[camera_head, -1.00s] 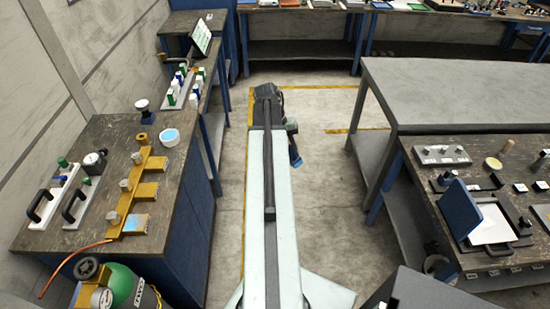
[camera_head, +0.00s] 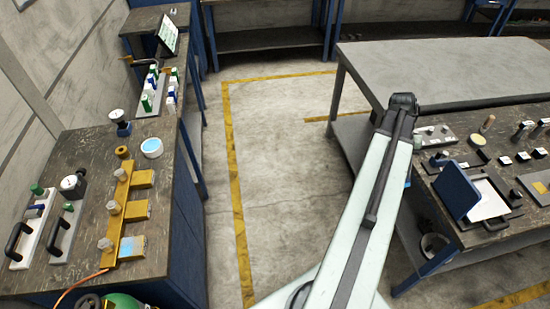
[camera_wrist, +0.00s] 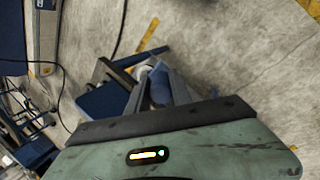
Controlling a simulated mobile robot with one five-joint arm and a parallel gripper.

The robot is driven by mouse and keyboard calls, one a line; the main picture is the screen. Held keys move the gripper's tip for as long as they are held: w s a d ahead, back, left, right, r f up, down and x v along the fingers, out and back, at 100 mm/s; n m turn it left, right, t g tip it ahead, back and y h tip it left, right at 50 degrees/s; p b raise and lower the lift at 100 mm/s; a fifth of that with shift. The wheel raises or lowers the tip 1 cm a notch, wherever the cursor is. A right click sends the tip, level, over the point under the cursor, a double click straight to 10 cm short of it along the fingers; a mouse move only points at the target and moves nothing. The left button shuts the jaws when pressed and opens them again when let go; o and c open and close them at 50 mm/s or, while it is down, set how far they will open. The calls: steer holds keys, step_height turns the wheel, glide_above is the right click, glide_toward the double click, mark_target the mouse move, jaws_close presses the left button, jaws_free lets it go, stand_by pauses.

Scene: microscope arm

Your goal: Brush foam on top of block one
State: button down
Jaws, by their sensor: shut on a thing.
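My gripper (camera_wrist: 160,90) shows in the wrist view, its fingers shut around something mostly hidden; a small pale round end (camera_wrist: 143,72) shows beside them. I cannot tell clearly whether it is a brush. In the head view the forearm hides my gripper; only a sliver of blue shows beside the arm over the right bench's edge. A white round cup with light-blue contents (camera_head: 152,147), possibly foam, stands on the left bench. A yellow fixture (camera_head: 124,215) with three side blocks lies nearer; its nearest block (camera_head: 132,247) has a light-blue face. No label shows which is block one.
The right bench (camera_head: 445,215) holds small black blocks, a grey strip and an open blue-lidded box (camera_head: 457,191). A bare grey table (camera_head: 440,70) stands behind it. Handled fixtures and gauges crowd the left bench. Open floor (camera_head: 280,150) lies between the benches.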

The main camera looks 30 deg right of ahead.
steer(key=shift+w+a+r, duration=0.2)
steer(key=shift+a, duration=0.25)
steer(key=shift+w+f, duration=0.15)
steer(key=shift+w, duration=0.1)
steer(key=shift+w, duration=0.2)
